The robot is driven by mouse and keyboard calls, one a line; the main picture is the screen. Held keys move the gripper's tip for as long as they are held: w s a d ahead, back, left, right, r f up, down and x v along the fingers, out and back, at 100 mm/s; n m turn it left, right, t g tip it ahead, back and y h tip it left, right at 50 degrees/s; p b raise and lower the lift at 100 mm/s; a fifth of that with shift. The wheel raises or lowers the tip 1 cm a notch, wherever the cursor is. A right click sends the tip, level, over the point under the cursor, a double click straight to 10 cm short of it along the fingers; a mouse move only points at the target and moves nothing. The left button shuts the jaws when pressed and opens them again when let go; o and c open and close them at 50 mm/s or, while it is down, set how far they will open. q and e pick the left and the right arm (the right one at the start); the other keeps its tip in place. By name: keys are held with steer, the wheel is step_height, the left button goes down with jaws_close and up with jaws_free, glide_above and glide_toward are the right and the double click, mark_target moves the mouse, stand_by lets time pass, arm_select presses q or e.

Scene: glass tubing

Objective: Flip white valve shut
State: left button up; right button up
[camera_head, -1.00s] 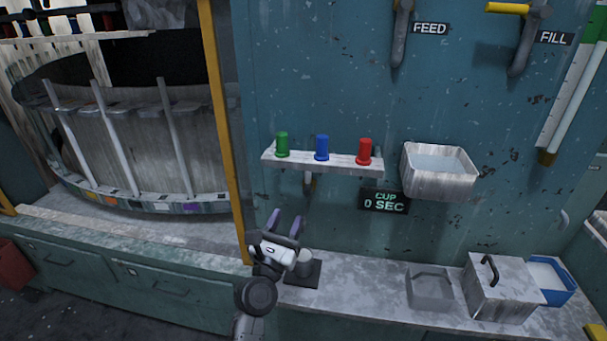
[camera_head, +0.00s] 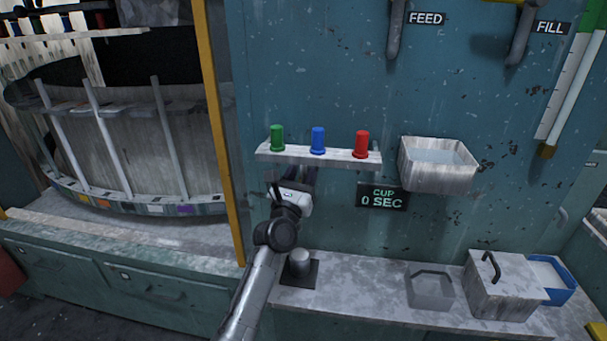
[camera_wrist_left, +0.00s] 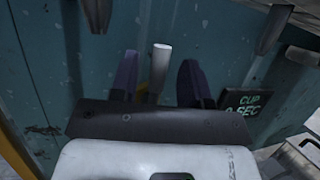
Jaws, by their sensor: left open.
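A pale white-grey handle on a darker stem (camera_wrist_left: 161,62) shows in the left wrist view, apparently the white valve's lever. It lies between the two purple fingers of my left gripper (camera_head: 303,176), which is open around it with a gap on each side. In the head view the gripper is just under the small shelf (camera_head: 331,161), and the lever behind it is hidden there. My right gripper is in neither view.
Green (camera_head: 277,138), blue (camera_head: 318,141) and red (camera_head: 361,144) pegs stand on the shelf. A water basin (camera_head: 438,187) and the CUP display (camera_head: 382,196) are to the right. A round-topped weight (camera_head: 299,262) stands on the counter below.

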arm_select(q)
steer(key=shift+x, duration=0.8)
jaws_close()
